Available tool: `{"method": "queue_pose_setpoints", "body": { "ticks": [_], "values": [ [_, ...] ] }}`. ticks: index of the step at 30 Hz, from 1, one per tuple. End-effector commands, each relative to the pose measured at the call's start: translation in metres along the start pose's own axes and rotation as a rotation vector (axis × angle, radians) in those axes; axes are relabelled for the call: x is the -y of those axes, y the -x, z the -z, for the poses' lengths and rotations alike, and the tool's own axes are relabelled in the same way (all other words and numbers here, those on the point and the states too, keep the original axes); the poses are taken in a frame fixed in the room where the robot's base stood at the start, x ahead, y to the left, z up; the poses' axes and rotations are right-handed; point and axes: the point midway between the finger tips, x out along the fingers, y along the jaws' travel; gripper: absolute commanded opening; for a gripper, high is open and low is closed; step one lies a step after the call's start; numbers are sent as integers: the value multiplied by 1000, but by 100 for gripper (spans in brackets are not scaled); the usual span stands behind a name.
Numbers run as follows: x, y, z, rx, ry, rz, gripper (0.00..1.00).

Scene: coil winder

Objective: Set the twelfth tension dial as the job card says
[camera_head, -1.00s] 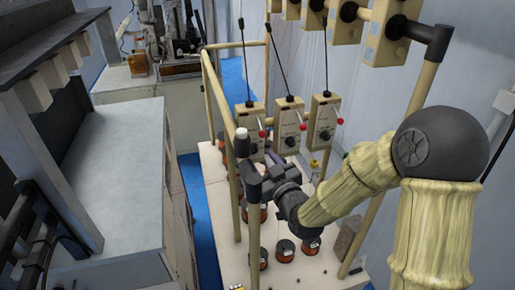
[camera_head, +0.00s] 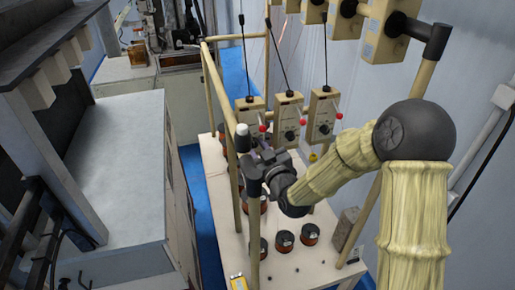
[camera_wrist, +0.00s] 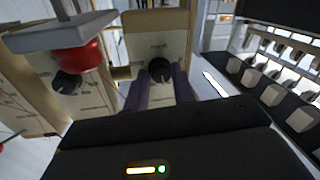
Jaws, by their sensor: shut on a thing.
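Three cream tension boxes hang in a row in the head view: the left box (camera_head: 249,119), the middle box (camera_head: 287,118) and the right box (camera_head: 322,113). Each of the middle and right boxes shows a black dial. My gripper (camera_head: 260,147) is at the lower front of the left box and hides its dial. In the wrist view, my gripper's two fingers (camera_wrist: 160,85) are shut on a black dial (camera_wrist: 160,69), one on each side. Small scale marks show above it; its setting cannot be read. I cannot make out a job card.
A red ball knob (camera_wrist: 78,59) and another black dial (camera_wrist: 67,82) are close left in the wrist view. Copper wire spools (camera_head: 284,241) stand on the white base (camera_head: 300,268). A cream frame post (camera_head: 229,165) rises beside my gripper. A grey-topped cabinet (camera_head: 120,165) is left.

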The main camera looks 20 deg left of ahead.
Motion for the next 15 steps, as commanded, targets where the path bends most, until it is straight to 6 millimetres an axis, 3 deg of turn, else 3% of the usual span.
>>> {"method": "queue_pose_setpoints", "body": {
  "ticks": [15],
  "values": [
    [1,0,-5,-30,-173,-6,3]
  ]
}}
